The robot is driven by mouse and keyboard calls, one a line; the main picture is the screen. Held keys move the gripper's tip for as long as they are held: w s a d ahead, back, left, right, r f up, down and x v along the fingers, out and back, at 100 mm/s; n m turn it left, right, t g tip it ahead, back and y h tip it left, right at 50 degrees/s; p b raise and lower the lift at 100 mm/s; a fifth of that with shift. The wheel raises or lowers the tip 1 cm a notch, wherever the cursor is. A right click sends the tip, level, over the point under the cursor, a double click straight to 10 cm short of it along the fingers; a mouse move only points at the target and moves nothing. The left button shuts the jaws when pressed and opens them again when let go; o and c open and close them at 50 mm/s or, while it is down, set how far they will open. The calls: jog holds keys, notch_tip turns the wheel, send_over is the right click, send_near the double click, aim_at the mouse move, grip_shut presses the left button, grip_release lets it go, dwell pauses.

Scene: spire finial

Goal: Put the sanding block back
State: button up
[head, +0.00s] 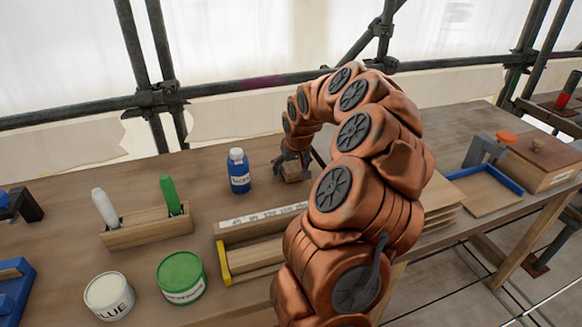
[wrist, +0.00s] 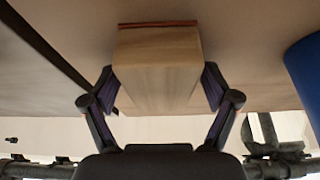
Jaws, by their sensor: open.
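The sanding block (head: 292,171) is a small pale wooden block on the workbench, right of the blue bottle. In the wrist view the sanding block (wrist: 158,62) shows a reddish layer along its far edge. My gripper (head: 291,158) is over the block from above. In the wrist view my gripper (wrist: 160,84) is open, with one finger on each side of the block. The fingertips are very close to its sides; whether they touch is not clear. My arm hides part of the bench behind and right of it.
A blue bottle (head: 239,170) stands close left of the block. A labelled wooden rack (head: 262,222) with a yellow end is in front. A marker holder (head: 146,226), a green tub (head: 181,276) and a white tub (head: 109,296) are left. A blue-edged tray (head: 487,192) is right.

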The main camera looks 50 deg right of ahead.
jog(key=shift+r, duration=0.1)
jog(key=shift+r, duration=0.2)
jog(key=v, duration=1.1)
jog(key=shift+s+r+b, duration=0.2)
jog(key=shift+r+b, duration=0.15)
jog(key=shift+b, duration=0.1)
